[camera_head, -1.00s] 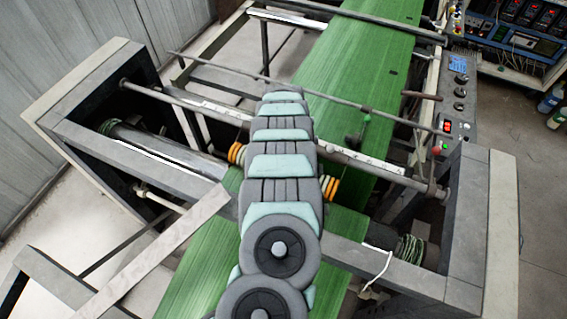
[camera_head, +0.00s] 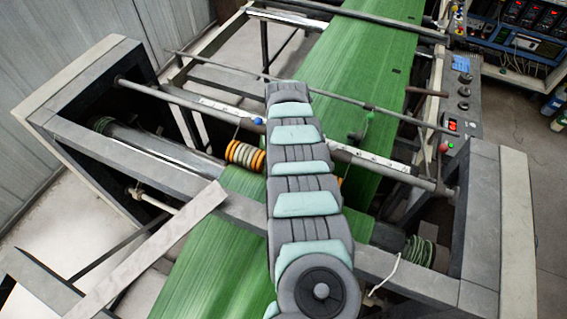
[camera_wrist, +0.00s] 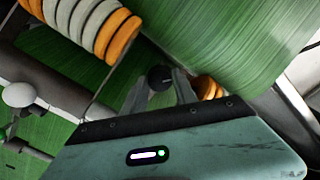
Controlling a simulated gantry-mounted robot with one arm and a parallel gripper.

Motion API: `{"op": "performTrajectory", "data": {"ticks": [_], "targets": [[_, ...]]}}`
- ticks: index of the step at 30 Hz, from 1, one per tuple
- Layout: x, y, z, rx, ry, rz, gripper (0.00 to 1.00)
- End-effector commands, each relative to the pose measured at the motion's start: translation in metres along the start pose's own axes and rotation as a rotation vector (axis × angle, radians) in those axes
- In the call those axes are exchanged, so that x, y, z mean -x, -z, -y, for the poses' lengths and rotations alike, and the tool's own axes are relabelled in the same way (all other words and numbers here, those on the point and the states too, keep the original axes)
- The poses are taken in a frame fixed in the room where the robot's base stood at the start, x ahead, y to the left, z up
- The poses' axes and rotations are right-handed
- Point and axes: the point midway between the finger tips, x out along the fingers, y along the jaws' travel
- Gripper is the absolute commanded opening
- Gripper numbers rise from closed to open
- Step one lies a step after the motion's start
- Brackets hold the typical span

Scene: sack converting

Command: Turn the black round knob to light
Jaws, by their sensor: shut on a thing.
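A small black round knob (camera_wrist: 160,78) shows in the wrist view between the two grey fingertips of my gripper (camera_wrist: 160,88). The fingers are shut on it, one on each side, with its dark round face showing between them. I cannot read any mark or setting on it. In the head view my arm covers the gripper and this knob.
Orange and white rings (camera_head: 245,156) sit on a bar left of my arm, above the green sack web (camera_head: 215,265). A bar (camera_head: 385,165) crosses the machine. A control panel (camera_head: 462,105) with dark knobs and a red-lit switch stands at right.

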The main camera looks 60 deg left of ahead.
Motion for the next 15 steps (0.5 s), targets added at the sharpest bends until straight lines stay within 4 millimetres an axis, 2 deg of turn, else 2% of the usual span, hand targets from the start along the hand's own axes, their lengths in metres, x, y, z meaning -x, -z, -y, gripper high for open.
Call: {"op": "performTrajectory", "data": {"ticks": [1,15], "targets": [[-0.0046,0.0001,-0.0010,0.043,-0.001,-0.002,0.00],[-0.0043,-0.0001,-0.0003,0.489,0.000,-0.001,0.00]]}}
